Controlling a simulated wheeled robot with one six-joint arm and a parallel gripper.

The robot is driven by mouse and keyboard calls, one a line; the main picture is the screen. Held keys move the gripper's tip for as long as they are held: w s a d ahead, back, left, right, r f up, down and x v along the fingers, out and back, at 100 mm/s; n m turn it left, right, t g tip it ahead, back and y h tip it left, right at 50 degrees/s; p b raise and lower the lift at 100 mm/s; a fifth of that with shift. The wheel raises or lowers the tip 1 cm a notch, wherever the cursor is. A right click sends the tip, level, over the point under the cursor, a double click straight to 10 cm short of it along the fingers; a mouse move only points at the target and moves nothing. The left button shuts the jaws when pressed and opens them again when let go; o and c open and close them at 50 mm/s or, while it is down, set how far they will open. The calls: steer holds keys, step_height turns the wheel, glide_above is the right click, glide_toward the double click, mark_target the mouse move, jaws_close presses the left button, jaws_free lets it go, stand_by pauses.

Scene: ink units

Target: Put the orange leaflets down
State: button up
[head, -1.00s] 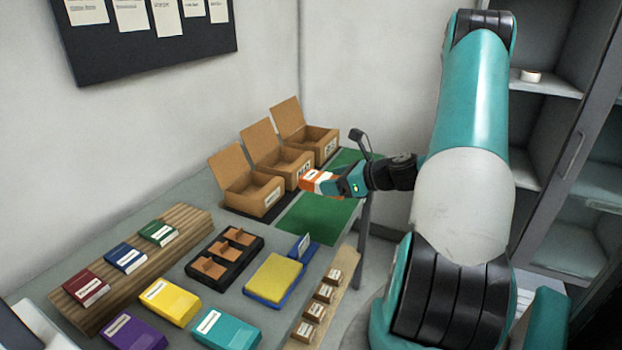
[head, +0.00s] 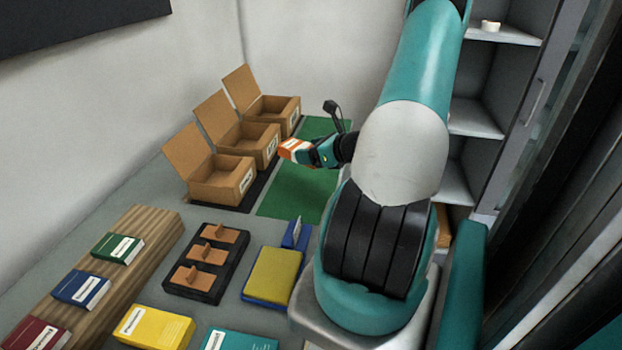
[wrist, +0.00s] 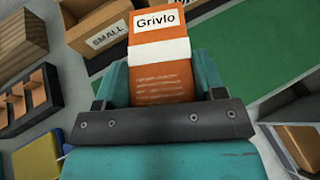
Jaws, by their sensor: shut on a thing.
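The orange leaflets (head: 295,150) are a small orange and white bundle. In the wrist view the bundle (wrist: 160,75) fills the space between the jaws, with a white band and a label reading "Grivlo". My gripper (head: 312,152) is shut on it and holds it over the green mat (head: 290,190), beside the open cardboard boxes. The height above the mat is hard to tell. The near box (head: 215,185) reads "SMALL" in the wrist view (wrist: 105,38). The middle box (head: 245,142) and far box (head: 275,108) also stand open.
A black tray (head: 207,262) with brown dividers and a yellow pad on a blue base (head: 272,276) lie nearer. Red, blue and green packs sit on a wooden rack (head: 150,235). Yellow (head: 152,328) and teal (head: 238,340) packs lie at the front. Much of the green mat is bare.

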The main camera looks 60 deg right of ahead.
mark_target(312, 188)
step_height(312, 188, down, 9)
steer(key=shift+r, duration=0.1)
stand_by(0.3)
steer(key=shift+f, duration=0.3)
steer(key=o, duration=1.1)
steer(key=shift+r, duration=0.1)
steer(key=shift+c, duration=0.2)
steer(key=shift+r, duration=0.1)
steer(key=shift+s+r, duration=0.15)
steer(key=shift+s, duration=0.15)
steer(key=b+v, duration=0.1)
steer(key=v, duration=1)
steer(key=shift+s, duration=0.25)
